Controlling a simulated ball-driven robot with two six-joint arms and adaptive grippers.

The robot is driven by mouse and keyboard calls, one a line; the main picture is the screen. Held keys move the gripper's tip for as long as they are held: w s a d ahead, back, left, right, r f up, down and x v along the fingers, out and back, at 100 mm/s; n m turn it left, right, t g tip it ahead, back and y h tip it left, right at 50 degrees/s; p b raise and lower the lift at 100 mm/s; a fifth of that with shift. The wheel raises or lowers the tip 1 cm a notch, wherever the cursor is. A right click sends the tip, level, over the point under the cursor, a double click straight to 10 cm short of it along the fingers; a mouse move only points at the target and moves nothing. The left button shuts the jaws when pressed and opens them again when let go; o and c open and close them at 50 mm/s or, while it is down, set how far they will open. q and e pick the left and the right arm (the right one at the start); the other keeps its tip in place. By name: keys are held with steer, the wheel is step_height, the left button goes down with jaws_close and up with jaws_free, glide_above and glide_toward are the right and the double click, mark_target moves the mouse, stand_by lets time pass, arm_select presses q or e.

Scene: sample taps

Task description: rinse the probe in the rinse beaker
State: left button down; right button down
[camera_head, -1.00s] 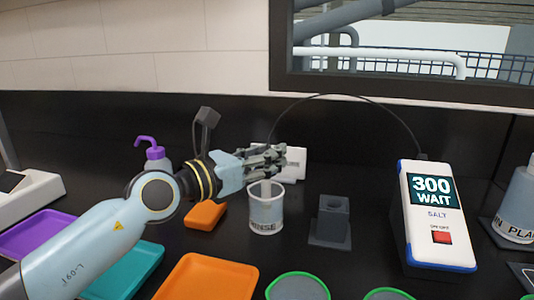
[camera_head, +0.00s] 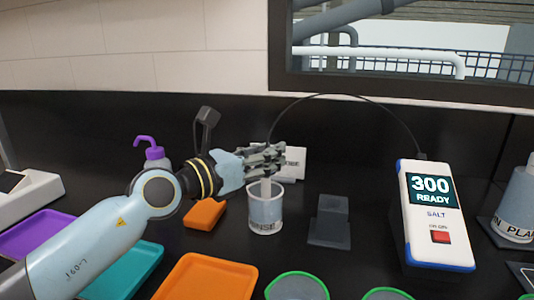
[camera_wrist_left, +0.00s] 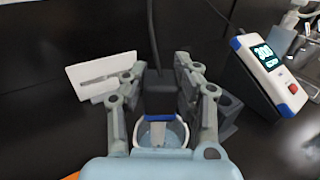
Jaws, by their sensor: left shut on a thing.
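My left gripper (camera_head: 266,160) is shut on the probe, right above the rinse beaker. The probe (camera_head: 266,188) is a grey stick whose lower end reaches down into the beaker's mouth; its cable rises from the grip. The rinse beaker (camera_head: 266,215) is a clear cup with a label, upright on the bench. In the left wrist view the probe's dark body (camera_wrist_left: 158,95) sits between the fingers, with a blue band and a pale lower part inside the beaker (camera_wrist_left: 172,134). Whether the probe touches the beaker wall I cannot tell. My right gripper is not in view.
The meter (camera_head: 435,215) reads "300 READY", "SALT", and is cabled to the probe. A grey holder (camera_head: 330,222) stands right of the beaker. An orange block (camera_head: 205,213), orange tray (camera_head: 208,280) and green-rimmed dishes (camera_head: 297,287) lie nearby. A purple-topped bottle (camera_head: 157,158) stands behind my arm.

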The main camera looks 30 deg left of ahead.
arm_select(q)
steer(key=shift+s, duration=0.15)
steer(key=shift+s+a, duration=0.25)
steer(key=shift+s, duration=0.05)
steer(key=shift+d+p, duration=0.2)
steer(key=shift+p, duration=0.1)
steer(key=shift+s+d, duration=0.25)
steer(key=shift+d, duration=0.05)
steer(key=shift+w+a, duration=0.1)
steer(key=shift+w, duration=0.3)
stand_by(0.4)
